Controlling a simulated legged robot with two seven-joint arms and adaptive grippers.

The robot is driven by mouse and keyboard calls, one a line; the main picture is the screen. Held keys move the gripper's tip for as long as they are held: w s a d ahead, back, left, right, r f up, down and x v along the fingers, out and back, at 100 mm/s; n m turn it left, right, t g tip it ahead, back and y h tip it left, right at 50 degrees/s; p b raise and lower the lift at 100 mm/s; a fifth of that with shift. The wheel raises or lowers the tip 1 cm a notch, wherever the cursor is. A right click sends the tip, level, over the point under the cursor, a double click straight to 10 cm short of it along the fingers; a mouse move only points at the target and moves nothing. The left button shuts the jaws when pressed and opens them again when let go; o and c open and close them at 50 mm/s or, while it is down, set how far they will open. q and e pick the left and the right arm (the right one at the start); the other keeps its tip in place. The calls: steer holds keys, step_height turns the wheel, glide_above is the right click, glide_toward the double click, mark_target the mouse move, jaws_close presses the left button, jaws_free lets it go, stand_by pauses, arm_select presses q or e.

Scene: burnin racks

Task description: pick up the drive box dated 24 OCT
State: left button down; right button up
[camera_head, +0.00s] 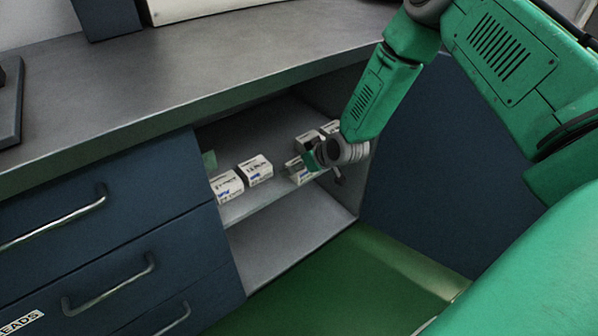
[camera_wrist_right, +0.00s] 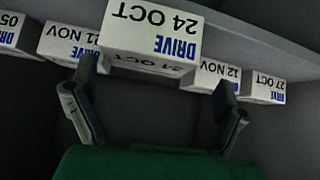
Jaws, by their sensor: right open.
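The white drive box dated 24 OCT (camera_wrist_right: 152,28) is at the top centre of the right wrist view, its print upside down. A shaded lower face of it also carries lettering. My right gripper (camera_wrist_right: 157,82) is open, with one finger towards each side of this box; I see no clear contact. In the head view my right gripper (camera_head: 318,157) reaches into the open shelf bay, beside a white box (camera_head: 299,174) that it partly hides. Dates cannot be read there. My left gripper is not in view.
Other drive boxes stand around it: 11 NOV (camera_wrist_right: 62,43), 12 NOV (camera_wrist_right: 207,77), 27 OCT (camera_wrist_right: 264,87) and one partly cut off (camera_wrist_right: 12,32). Two white boxes (camera_head: 227,187) (camera_head: 256,171) stand left on the shelf (camera_head: 243,207). The counter (camera_head: 190,85) overhangs the bay.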

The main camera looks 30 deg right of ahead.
steer(key=x, duration=0.1)
steer(key=b+x, duration=0.1)
steer(key=x, duration=0.1)
steer(key=shift+s+d+f, duration=0.1)
steer(key=shift+d+f, duration=0.15)
steer(key=shift+f, duration=0.05)
steer(key=shift+w+d+f+b, duration=0.55)
steer(key=shift+d+f, duration=0.1)
steer(key=shift+f, duration=0.1)
steer(key=shift+d, duration=0.15)
steer(key=shift+a, duration=0.3)
steer(key=shift+c, duration=0.7)
steer(key=shift+a+r, duration=0.3)
steer(key=shift+a, duration=0.25)
steer(key=c, duration=1.1)
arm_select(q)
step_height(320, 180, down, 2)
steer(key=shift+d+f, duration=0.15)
arm_select(e)
steer(key=shift+d, duration=0.1)
steer(key=shift+c, duration=0.2)
